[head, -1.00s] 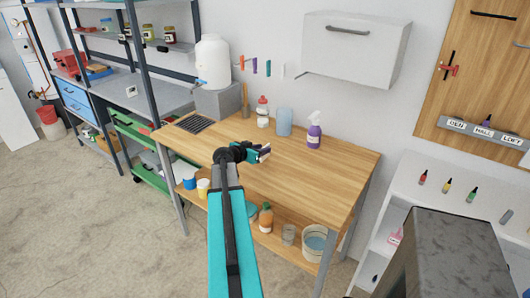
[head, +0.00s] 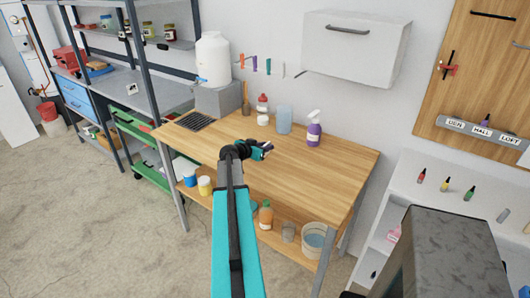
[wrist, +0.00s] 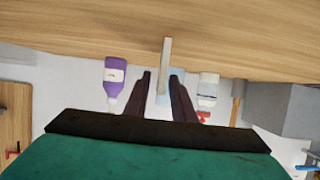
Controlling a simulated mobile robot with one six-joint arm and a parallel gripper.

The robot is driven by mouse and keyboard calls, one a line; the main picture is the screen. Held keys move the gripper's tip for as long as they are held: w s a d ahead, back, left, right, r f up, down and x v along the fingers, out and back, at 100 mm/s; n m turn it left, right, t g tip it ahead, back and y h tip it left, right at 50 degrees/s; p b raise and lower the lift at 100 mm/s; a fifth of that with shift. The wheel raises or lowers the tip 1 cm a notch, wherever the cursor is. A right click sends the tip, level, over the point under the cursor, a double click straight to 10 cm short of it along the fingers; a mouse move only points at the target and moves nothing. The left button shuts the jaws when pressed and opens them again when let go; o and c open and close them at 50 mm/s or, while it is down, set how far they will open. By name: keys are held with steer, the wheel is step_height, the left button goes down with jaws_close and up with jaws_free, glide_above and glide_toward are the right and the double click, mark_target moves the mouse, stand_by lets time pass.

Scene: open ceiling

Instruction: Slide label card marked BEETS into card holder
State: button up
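My gripper (head: 268,146) is stretched out above the wooden workbench. In the wrist view its two dark fingers (wrist: 161,75) stand slightly apart, with a thin pale card-like piece (wrist: 166,58) between them, seen nearly edge-on. It reaches past the fingertips and looks held. No lettering on it can be read, so I cannot confirm that it is the BEETS card. A small white piece with a dark mark (head: 131,89) stands on the grey shelf at the left; whether it is a card holder is too small to tell.
The workbench (head: 320,165) carries a purple spray bottle (head: 314,130), a clear bluish jug (head: 284,120) and a red-capped bottle (head: 262,104) along its back. A white water tank (head: 212,58) stands beside the shelving. Jars (head: 149,30) stand on an upper shelf. The bench front is clear.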

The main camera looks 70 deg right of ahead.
jaws_close()
steer(key=shift+r, duration=0.15)
steer(key=shift+r+b, duration=0.95)
steer(key=shift+r, duration=0.55)
steer(key=w+a+r+b, duration=0.1)
steer(key=w+a+b, duration=0.1)
steer(key=a, duration=0.5)
steer(key=w+a+b, duration=0.2)
steer(key=a+b, duration=0.1)
steer(key=a, duration=0.5)
steer(key=shift+w+a+r, duration=0.2)
steer(key=shift+w+r, duration=0.1)
steer(key=shift+r, duration=0.05)
